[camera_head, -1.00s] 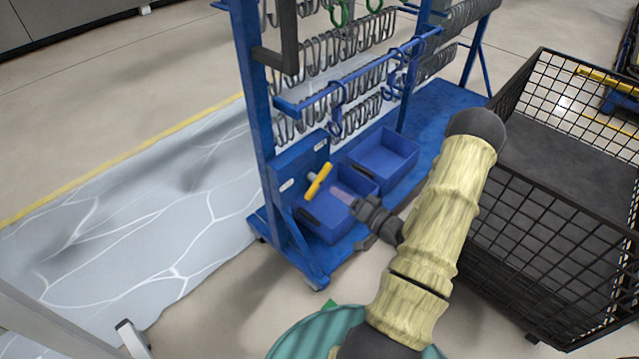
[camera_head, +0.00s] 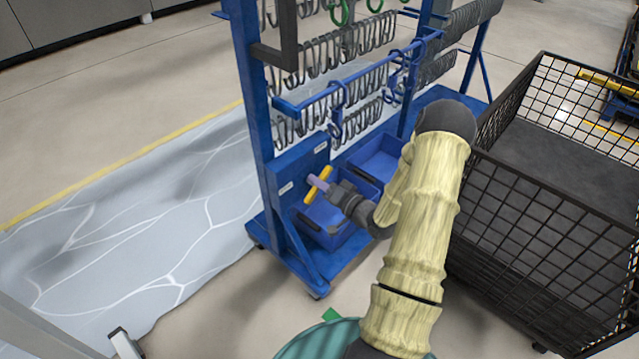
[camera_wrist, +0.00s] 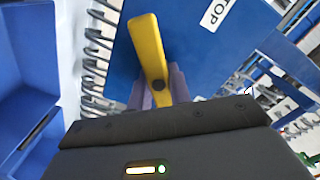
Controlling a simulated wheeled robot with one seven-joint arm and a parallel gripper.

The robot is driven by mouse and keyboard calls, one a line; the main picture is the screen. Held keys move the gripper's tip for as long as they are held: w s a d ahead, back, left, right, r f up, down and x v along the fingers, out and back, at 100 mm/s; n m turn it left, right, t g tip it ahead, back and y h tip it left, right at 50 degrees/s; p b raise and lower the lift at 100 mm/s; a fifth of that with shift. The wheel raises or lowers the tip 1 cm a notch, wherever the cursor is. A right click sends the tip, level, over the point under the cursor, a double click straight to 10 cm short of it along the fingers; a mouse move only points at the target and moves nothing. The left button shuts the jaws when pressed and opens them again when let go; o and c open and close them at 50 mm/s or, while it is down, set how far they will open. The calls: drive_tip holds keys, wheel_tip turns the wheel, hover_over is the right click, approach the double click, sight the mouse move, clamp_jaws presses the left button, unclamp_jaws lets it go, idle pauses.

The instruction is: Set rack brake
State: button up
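The blue hook rack (camera_head: 258,120) stands in the middle of the head view. A yellow brake lever (camera_head: 318,186) sits on the blue panel (camera_head: 297,170) at the rack's lower end, tilted in the picture. In the wrist view the yellow lever (camera_wrist: 149,55) slants in front of the blue panel (camera_wrist: 200,62), which has a label reading "TOP" or part of a longer word. My gripper (camera_head: 322,188) is at the lever. Its pale purple fingers (camera_wrist: 160,88) show behind and beside the lever's lower end. Whether they are closed on it is not clear.
Two blue bins (camera_head: 378,158) sit on the rack's base beside my wrist. Rows of grey hooks (camera_head: 340,50) hang above. A black wire-mesh crate (camera_head: 560,200) stands close to my arm on the right. The floor at left is open, with a grey marbled sheet (camera_head: 130,230).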

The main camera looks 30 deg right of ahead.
clamp_jaws()
drive_tip(key=shift+m+p, duration=0.3)
drive_tip(key=shift+p, duration=0.35)
drive_tip(key=m+p, duration=0.2)
drive_tip(key=p, duration=0.1)
drive_tip(key=shift+r+p, duration=0.15)
drive_tip(key=shift+p, duration=0.25)
drive_tip(key=m+p, duration=0.3)
drive_tip(key=shift+f+m+p, duration=0.35)
drive_tip(key=shift+m+p, duration=0.4)
drive_tip(key=shift+m, duration=0.25)
drive_tip(key=shift+f, duration=0.1)
drive_tip(key=o, duration=0.6)
unclamp_jaws()
drive_tip(key=shift+s+d, duration=0.1)
